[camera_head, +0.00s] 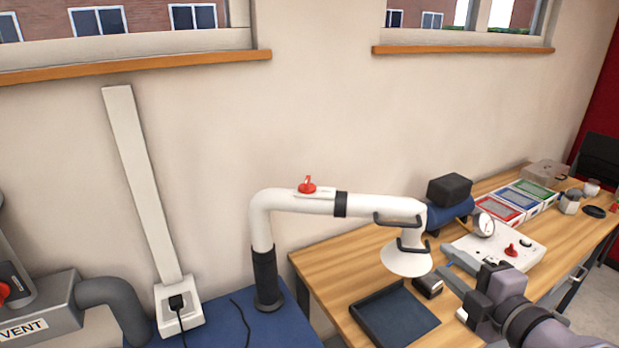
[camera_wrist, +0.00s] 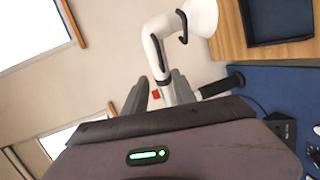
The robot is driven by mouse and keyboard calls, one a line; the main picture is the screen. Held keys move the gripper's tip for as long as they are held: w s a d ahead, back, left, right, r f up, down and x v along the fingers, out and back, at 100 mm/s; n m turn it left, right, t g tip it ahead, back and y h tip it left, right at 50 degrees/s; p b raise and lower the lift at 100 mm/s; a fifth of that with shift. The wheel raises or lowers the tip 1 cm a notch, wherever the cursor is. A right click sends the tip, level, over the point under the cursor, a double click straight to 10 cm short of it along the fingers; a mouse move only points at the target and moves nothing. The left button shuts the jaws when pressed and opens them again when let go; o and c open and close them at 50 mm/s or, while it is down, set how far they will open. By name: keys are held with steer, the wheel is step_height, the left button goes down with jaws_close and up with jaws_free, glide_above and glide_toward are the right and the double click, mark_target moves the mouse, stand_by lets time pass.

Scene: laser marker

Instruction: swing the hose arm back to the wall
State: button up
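The hose arm (camera_head: 290,203) is a white jointed tube on a black post, with a red knob on top. Its tube reaches right and ends in a white hood (camera_head: 405,260) hanging over the wooden bench. A black handle (camera_head: 432,237) sticks out beside the hood. My gripper (camera_head: 445,262) is open and empty, just right of the hood and apart from it. In the wrist view the hose arm (camera_wrist: 152,48) shows beyond my open fingers (camera_wrist: 158,78), with the hood (camera_wrist: 203,15) and handle (camera_wrist: 183,27) above them.
A dark tray (camera_head: 395,318) and a small dark block (camera_head: 428,287) lie under the hood. The wall (camera_head: 320,120) behind the hose arm is bare.

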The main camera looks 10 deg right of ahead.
mark_target(400, 226)
steer(key=w+f, duration=0.1)
steer(key=w, duration=0.4)
steer(key=w+a+f+b, duration=0.1)
steer(key=w, duration=0.5)
steer(key=w+a+f, duration=0.1)
steer(key=w, duration=0.4)
steer(key=shift+w+a, duration=0.2)
steer(key=shift+w, duration=0.15)
jaws_close()
stand_by(0.4)
